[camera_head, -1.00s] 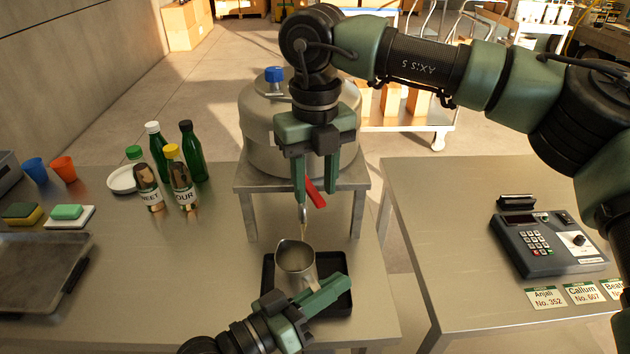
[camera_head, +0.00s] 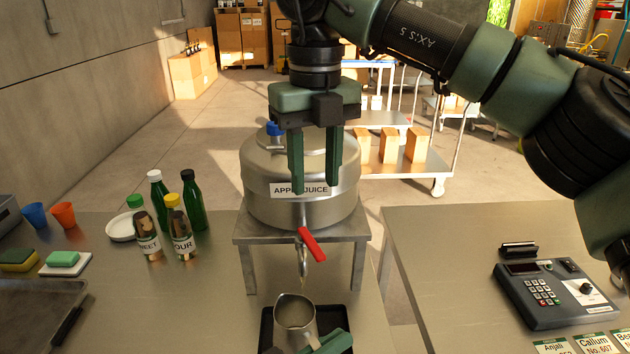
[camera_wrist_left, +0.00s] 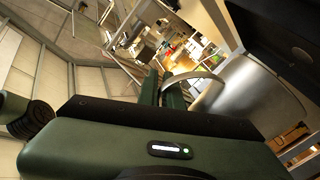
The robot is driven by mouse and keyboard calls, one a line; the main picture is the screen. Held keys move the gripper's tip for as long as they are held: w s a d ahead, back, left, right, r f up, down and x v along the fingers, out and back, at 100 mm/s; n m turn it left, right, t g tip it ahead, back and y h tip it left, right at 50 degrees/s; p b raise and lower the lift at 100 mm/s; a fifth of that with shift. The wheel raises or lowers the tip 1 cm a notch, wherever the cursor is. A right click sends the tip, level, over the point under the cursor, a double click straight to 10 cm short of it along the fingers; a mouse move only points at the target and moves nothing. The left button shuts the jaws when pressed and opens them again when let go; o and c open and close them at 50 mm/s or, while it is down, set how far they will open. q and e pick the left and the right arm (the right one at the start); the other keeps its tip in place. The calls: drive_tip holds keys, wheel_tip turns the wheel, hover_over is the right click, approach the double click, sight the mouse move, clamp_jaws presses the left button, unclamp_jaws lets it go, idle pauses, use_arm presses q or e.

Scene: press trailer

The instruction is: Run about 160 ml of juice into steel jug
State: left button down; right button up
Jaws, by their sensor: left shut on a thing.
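The steel jug (camera_head: 295,314) stands upright on a black tray (camera_head: 267,325) under the spout (camera_head: 303,265) of the apple juice tank (camera_head: 262,165). My left gripper (camera_head: 325,343) is shut on the jug's handle. In the left wrist view the jug (camera_wrist_left: 250,95) and its curved handle (camera_wrist_left: 193,76) show close up. The red tap lever (camera_head: 311,244) slants down to the right. My right gripper (camera_head: 315,185) is open and empty above the lever, in front of the tank. A faint thin trace shows below the spout; I cannot tell the flow or the level in the jug.
Several bottles (camera_head: 178,230) and a white plate (camera_head: 122,227) stand left of the tank stand (camera_head: 250,243). Cups (camera_head: 63,215) and sponges (camera_head: 63,258) lie farther left. A keypad device (camera_head: 555,290) and name cards sit on the right table (camera_head: 440,260), across a gap.

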use_arm(q)
drive_tip(key=shift+r, duration=0.1)
drive_tip(key=w+d, duration=0.1)
drive_tip(key=w, duration=0.6)
drive_tip(key=shift+w+d, duration=0.15)
drive_tip(key=shift+d, duration=0.15)
idle(3.5)
